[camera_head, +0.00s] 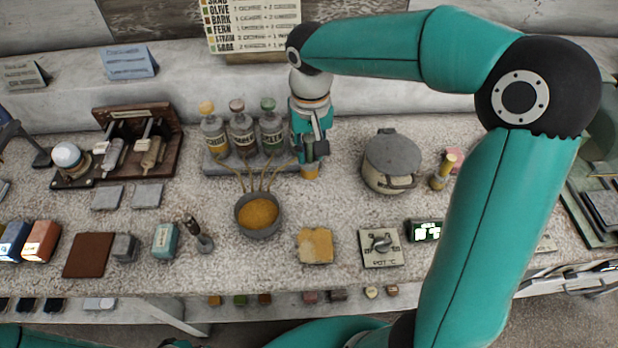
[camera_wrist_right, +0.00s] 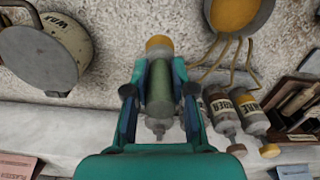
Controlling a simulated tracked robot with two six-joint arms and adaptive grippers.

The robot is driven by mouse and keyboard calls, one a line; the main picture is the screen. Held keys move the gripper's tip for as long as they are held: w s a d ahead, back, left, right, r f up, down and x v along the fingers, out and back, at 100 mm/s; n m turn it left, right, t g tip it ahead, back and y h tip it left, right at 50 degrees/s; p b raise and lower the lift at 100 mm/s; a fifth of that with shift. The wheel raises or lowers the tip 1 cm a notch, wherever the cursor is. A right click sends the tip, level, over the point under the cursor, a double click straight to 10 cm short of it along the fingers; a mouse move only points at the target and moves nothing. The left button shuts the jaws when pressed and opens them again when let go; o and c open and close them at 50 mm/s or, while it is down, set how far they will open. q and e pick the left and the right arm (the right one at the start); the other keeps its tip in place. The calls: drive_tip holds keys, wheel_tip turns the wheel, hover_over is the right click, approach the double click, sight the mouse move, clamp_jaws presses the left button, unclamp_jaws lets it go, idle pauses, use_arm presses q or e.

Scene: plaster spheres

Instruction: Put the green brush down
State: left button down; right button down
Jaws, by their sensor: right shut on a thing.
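My right gripper (camera_head: 311,150) is shut on the green brush, which has a green handle and a yellow-orange end. In the head view the brush (camera_head: 310,171) is held upright, just right of the bottle rack, with its yellow end down near the counter. I cannot tell whether it touches the counter. In the right wrist view the brush (camera_wrist_right: 160,85) lies between the two fingers (camera_wrist_right: 160,92), its yellow end pointing away from me. My left gripper is not in view.
Three labelled bottles (camera_head: 241,135) stand left of the brush, with brass prongs (camera_head: 258,178) in front. A bowl of yellow powder (camera_head: 258,213) is nearer. A lidded pot (camera_head: 392,160) stands to the right. A yellow sponge-like block (camera_head: 316,246) lies in front; counter between is clear.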

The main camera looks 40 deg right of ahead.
wheel_tip(320, 180, down, 10)
drive_tip(key=shift+f, duration=0.1)
idle(0.4)
drive_tip(key=shift+s, duration=0.1)
drive_tip(key=shift+f, duration=0.1)
drive_tip(key=c, duration=1)
unclamp_jaws()
wheel_tip(320, 180, up, 12)
drive_tip(key=shift+r, duration=0.2)
